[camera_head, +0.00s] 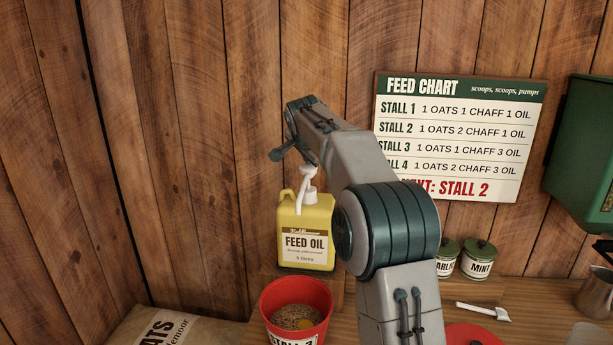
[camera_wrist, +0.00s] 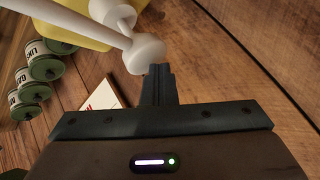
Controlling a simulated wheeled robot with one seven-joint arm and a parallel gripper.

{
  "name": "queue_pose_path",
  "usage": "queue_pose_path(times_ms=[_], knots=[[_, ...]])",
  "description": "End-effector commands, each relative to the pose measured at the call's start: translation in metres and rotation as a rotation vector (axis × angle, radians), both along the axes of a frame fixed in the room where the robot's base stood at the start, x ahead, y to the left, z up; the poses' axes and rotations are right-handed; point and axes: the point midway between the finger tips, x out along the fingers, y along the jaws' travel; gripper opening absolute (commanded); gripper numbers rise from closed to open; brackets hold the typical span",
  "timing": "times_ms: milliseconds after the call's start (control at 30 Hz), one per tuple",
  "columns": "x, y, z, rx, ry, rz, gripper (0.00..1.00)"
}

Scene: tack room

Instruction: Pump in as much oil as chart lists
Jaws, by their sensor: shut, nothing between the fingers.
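The yellow feed oil jug (camera_head: 305,240) stands upright on a wooden ledge, with a white pump and spout (camera_head: 299,193) on top. The red bucket (camera_head: 268,305) is below and in front of it, holding brown feed with a yellow patch. My gripper (camera_head: 278,155) is shut and empty, just above and left of the pump head. In the wrist view its closed fingers (camera_wrist: 158,75) are close to the white pump head (camera_wrist: 146,54); I cannot tell if they touch. The feed chart (camera_head: 455,135) lists Stall 2 as 1 oats, 2 chaff, 1 oil, with Stall 2 in red below.
An oats sack (camera_head: 140,325) lies left of the bucket. A green box (camera_head: 585,150) hangs at far right. My arm hides the bench's middle.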

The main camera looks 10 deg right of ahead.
Motion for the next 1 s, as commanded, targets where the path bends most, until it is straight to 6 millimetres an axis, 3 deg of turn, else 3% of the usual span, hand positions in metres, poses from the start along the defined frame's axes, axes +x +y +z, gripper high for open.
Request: queue_pose_path(times_ms=[1000], knots=[[0.0,0.001,-0.016,0.001,0.006,0.001,0.0]])
